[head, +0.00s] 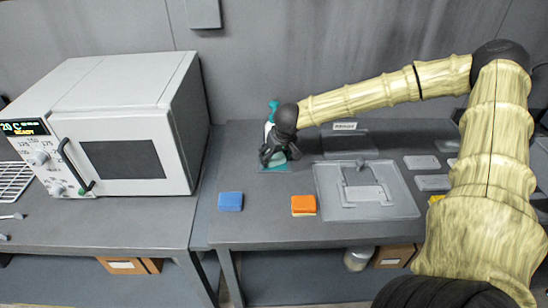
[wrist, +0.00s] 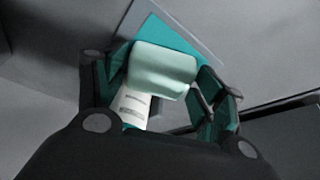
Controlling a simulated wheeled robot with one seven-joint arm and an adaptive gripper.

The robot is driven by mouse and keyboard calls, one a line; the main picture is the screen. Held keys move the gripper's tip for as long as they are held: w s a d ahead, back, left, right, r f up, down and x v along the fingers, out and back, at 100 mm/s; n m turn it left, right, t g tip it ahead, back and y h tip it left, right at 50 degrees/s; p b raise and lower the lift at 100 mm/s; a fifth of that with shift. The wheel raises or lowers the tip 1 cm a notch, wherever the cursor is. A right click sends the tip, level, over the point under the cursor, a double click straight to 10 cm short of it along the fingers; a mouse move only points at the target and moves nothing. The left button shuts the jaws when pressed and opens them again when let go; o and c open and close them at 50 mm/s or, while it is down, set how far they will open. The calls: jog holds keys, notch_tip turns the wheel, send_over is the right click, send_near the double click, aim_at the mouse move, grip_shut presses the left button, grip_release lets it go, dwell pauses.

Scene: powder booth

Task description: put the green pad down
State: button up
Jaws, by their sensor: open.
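A pale green block (wrist: 163,68), which looks like the green pad, sits between the spread fingers of my gripper (wrist: 162,76) in the wrist view. In the head view my gripper (head: 275,156) points down at the back left of the right-hand bench, low over a teal patch (head: 276,169). The teal patch also shows beyond the block in the wrist view (wrist: 158,33). My gripper is open. Its dark fingers hide most of the pad in the head view, and I cannot tell whether the pad's underside touches the surface.
A white and teal bottle (head: 272,107) stands just behind my gripper. A blue pad (head: 231,201) and an orange pad (head: 303,205) lie near the bench's front edge. A grey tray (head: 329,205) is to the right. A white oven (head: 115,120) stands at left.

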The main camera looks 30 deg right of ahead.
jog(key=shift+w+d+f, duration=0.1)
jog(key=shift+w+f, duration=0.35)
jog(key=shift+f, duration=0.1)
jog(key=c, duration=0.7)
jog(key=shift+o, duration=0.2)
jog(key=shift+r, duration=0.1)
